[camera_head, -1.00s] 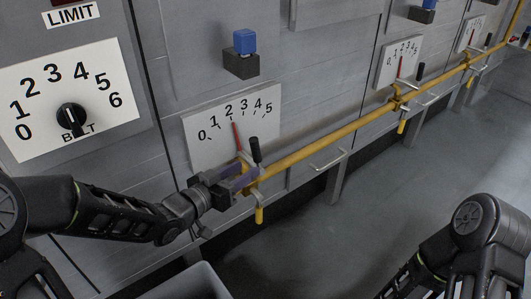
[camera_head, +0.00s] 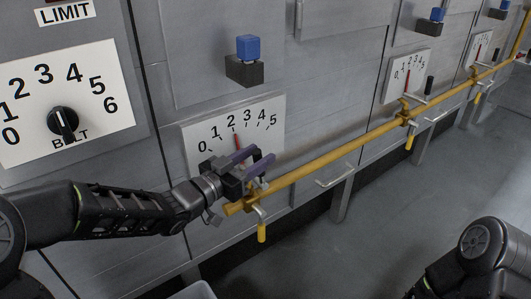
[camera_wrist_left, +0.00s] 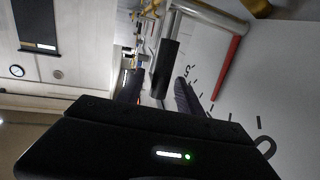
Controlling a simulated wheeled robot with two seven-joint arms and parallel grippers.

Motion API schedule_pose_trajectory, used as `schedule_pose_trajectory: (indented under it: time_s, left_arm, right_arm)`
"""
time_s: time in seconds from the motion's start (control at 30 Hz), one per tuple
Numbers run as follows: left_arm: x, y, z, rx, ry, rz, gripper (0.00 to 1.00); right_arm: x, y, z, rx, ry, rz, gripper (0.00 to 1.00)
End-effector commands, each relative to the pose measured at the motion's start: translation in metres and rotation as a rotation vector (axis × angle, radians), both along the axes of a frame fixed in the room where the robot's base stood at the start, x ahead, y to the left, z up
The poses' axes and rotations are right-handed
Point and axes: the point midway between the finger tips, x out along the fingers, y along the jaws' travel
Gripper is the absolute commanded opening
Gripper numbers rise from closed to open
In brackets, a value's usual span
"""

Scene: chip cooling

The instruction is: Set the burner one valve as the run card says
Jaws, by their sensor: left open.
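The nearest valve (camera_head: 257,211) is on the yellow pipe, below a white 0–5 dial plate (camera_head: 198,134). Its red pointer (camera_head: 238,141) stands at about 2 to 3. My left gripper (camera_head: 256,157) is open in front of the plate's lower edge and hides the valve's black handle in the head view. In the left wrist view the black handle (camera_wrist_left: 165,66) shows between the two dark fingers, and the red pointer (camera_wrist_left: 226,67) lies to its right. I cannot tell whether the fingers touch the handle. The right gripper is out of view; no run card is readable.
The yellow pipe (camera_head: 340,151) runs along the panel to further valves and dials (camera_head: 408,75). A belt knob (camera_head: 63,121) on a 0–6 plate is at left. A blue button (camera_head: 247,47) sits above the near dial. Part of a light bin (camera_head: 196,291) shows at bottom.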

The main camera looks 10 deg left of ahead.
Motion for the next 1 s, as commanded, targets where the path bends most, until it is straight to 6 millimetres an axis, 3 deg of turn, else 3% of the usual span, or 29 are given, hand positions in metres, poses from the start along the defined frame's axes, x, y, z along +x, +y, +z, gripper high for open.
schedule_pose_trajectory:
  time_s: [0.2,0.53,1.0]
  left_arm:
    - [0.022,-0.015,-0.001,-0.001,0.001,-0.001,0.43]
    - [0.026,-0.018,0.000,-0.001,0.001,0.000,0.43]
    - [0.026,-0.018,0.000,-0.001,0.001,0.000,0.06]
  right_arm:
    - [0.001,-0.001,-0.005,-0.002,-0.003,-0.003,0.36]
    - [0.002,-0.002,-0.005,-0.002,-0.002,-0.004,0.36]
    - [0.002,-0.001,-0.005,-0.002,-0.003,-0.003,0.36]
